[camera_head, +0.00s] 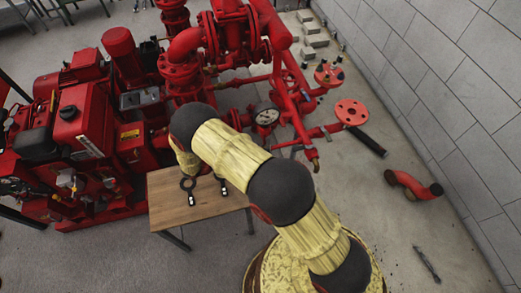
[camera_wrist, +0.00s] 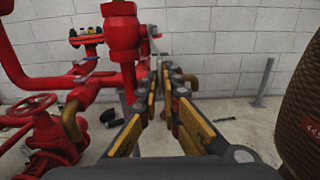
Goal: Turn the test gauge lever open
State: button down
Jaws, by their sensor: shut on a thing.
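My gripper (camera_wrist: 165,72) shows in the wrist view with its two yellow-and-black fingers converging to nearly touching tips, beside a red vertical pipe fitting (camera_wrist: 122,35). The fingers are closed on a small part at their tips, at the test gauge lever's place; the lever itself is mostly hidden by them. My gripper is hidden behind my arm in that view.
A wooden table (camera_head: 170,215) holding two dark tools stands beside the pumpset. A loose red pipe elbow (camera_head: 413,187) lies near the block wall.

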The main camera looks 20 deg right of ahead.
jog(key=shift+w+r, duration=0.1)
jog(key=c, duration=2.1)
grip_release()
jog(key=shift+o, duration=0.5)
jog(key=shift+a, duration=0.1)
jog(key=a, duration=1.1)
jog(key=shift+w+a+f, duration=0.15)
jog(key=shift+a+f, duration=0.05)
jog(key=shift+a, duration=0.2)
